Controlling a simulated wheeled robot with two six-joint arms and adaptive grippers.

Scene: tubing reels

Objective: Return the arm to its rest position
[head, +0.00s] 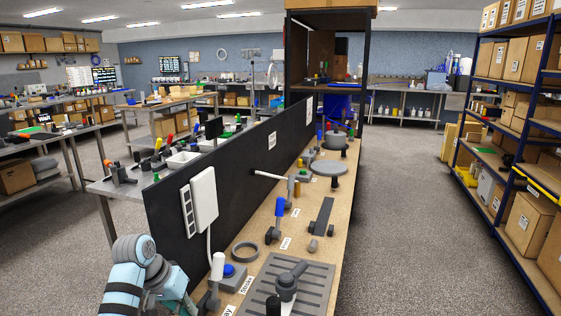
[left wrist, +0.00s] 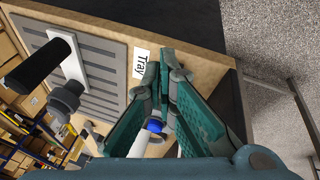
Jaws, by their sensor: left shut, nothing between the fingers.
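My left arm (head: 128,284) comes in at the lower left of the head view, beside the near end of the wooden bench (head: 318,218). In the left wrist view my left gripper (left wrist: 163,72) has its teal fingers drawn together, with nothing between them. They are over the bench edge by a label reading "Tray" (left wrist: 140,62). My right gripper is not in view.
A grey slotted tray (head: 310,290) lies on the bench near my arm, with a black-and-white handled tool (left wrist: 68,62) on it. A grey ring (head: 245,252) lies behind. A black divider panel (head: 240,165) runs along the bench. Open floor (head: 400,220) lies to the right.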

